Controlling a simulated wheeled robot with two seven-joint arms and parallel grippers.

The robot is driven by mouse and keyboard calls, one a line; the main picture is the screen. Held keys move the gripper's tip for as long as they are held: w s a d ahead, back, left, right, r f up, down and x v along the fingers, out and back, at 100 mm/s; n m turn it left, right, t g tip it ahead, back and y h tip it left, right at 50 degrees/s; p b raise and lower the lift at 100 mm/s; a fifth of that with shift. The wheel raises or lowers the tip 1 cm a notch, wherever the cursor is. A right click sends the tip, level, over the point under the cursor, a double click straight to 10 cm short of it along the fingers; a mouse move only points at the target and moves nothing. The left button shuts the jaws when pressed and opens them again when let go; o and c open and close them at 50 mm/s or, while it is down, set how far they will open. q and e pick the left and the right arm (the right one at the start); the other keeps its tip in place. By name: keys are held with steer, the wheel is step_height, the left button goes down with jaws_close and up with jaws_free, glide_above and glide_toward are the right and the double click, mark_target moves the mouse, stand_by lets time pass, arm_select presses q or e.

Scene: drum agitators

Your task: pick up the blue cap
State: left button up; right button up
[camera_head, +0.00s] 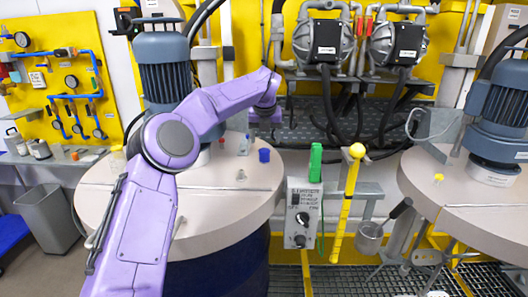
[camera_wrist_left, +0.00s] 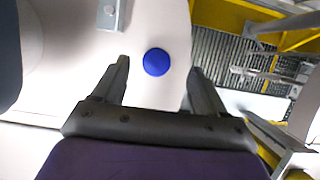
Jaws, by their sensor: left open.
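The blue cap (camera_head: 264,155) stands on the round beige drum lid on the left (camera_head: 215,205), near the lid's right side. In the left wrist view the blue cap (camera_wrist_left: 156,62) is a round blue disc seen from above, between and beyond the fingertips. My left gripper (camera_wrist_left: 158,68) is open and empty, with one finger on each side of the cap's place in the picture. In the head view my left gripper (camera_head: 264,118) is above and behind the cap, partly hidden by the purple arm. My right gripper is not in view.
A motor (camera_head: 163,70) stands on the lid beside my arm. A control box (camera_head: 303,215) and yellow handle (camera_head: 346,205) stand right of the lid. A second drum lid (camera_head: 470,195) is farther right.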

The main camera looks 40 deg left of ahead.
mark_target(264, 150)
arm_select(q)
steer(key=x, duration=0.2)
steer(key=p+x, duration=0.1)
steer(key=x, duration=0.1)
steer(key=p+x, duration=0.1)
steer(key=x, duration=0.1)
steer(key=shift+s+d+f, duration=0.15)
steer(key=shift+s+f, duration=0.05)
steer(key=shift+s, duration=0.15)
steer(key=shift+f, duration=0.1)
steer(key=c, duration=1.1)
